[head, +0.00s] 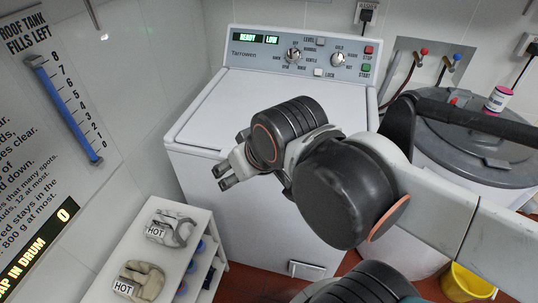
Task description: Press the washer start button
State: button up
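The white washer (262,112) stands at the back centre with its lid closed. Its grey control panel (265,57) faces me. The green start button (366,68) is at the panel's right end, below the red stop button (369,50). The panel displays read "READY" and "LOW". My gripper (221,177) is in front of the washer's front left side, pointing left, well below and left of the start button. Its two dark fingertips show a gap with nothing between them. My arm hides part of the washer's front and right side.
A white shelf unit (190,225) with two cloth bundles labelled "HOT" (170,228) stands at lower left. A grey-lidded tank (480,145) with a small pink-and-white container (498,99) stands right. A yellow bucket (466,283) is at lower right.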

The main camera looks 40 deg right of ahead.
aim_at(365, 67)
jog(key=z, duration=0.9)
